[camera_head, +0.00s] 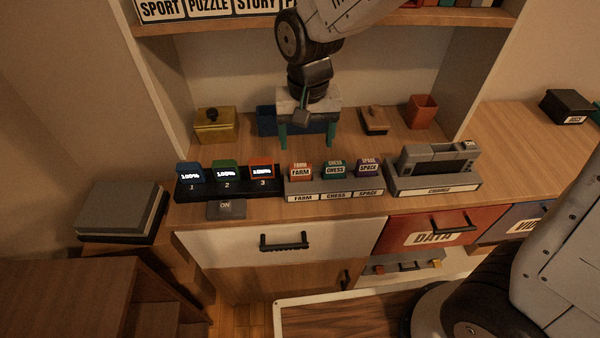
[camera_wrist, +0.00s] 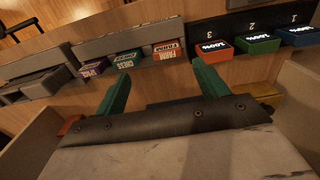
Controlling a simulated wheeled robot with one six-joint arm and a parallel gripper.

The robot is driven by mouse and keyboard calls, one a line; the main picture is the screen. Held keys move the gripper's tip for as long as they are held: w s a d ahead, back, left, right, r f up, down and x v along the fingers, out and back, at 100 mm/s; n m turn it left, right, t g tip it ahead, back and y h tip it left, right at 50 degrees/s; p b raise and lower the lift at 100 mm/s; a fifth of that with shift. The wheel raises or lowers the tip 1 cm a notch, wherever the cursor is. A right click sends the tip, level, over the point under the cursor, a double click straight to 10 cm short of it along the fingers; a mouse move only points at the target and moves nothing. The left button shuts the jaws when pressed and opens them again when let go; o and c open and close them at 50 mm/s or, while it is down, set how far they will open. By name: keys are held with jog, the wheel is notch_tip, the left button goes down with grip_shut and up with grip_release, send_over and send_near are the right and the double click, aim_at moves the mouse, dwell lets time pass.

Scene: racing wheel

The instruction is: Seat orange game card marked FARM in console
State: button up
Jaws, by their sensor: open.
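The orange card marked FARM (camera_head: 301,170) stands in the left slot of a grey rack labelled FARM, CHESS, SPACE (camera_head: 333,190). It also shows in the wrist view (camera_wrist: 166,51). A green CHESS card (camera_head: 335,168) and a purple SPACE card (camera_head: 368,167) stand beside it. The grey console (camera_head: 438,158) sits on a base labelled CHARGE (camera_head: 437,188), right of the rack. My gripper (camera_head: 306,142) is open and empty, with green fingers above the counter behind the rack. In the wrist view its fingers (camera_wrist: 160,88) point toward the cards, apart from the FARM card.
A black stand (camera_head: 230,191) with blue, green and orange blocks numbered 1, 2, 3 is left of the rack. A yellow box (camera_head: 215,125), blue bin (camera_head: 266,121), wooden block (camera_head: 374,121) and orange cup (camera_head: 421,112) stand behind. A shelf (camera_head: 400,17) hangs above.

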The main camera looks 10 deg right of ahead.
aim_at(300, 165)
jog(key=f, duration=0.6)
jog(key=w+a+f, duration=0.1)
jog(key=f, duration=0.2)
jog(key=shift+r, duration=0.1)
jog(key=shift+c, duration=0.3)
jog(key=c, duration=1)
